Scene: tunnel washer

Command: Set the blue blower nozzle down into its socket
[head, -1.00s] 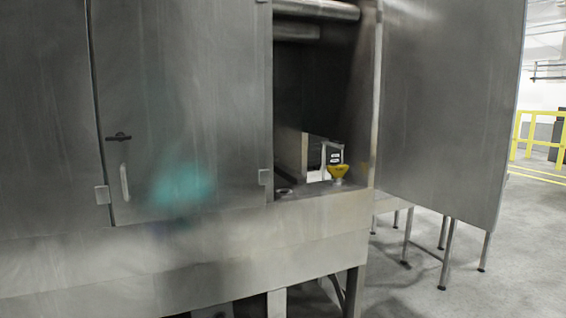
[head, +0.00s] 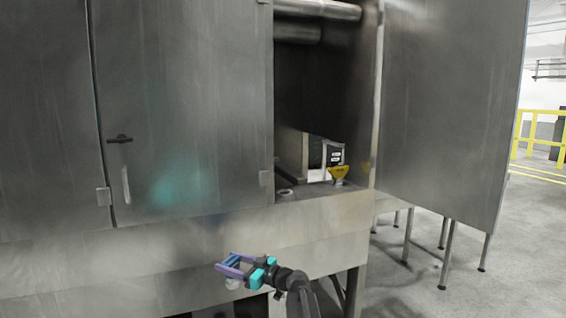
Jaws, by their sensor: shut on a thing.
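My gripper (head: 228,263) is at the bottom middle of the head view, in front of the washer's lower panel. Its purple fingers and teal joints point left. It is shut on the blue blower nozzle (head: 234,260), which shows only as a small bluish patch between the fingers; its shape and tilt are hard to make out.
A closed steel door (head: 180,110) is left of the bay. An open door panel (head: 440,110) stands at the right. The ledge between ring and yellow nozzle is clear.

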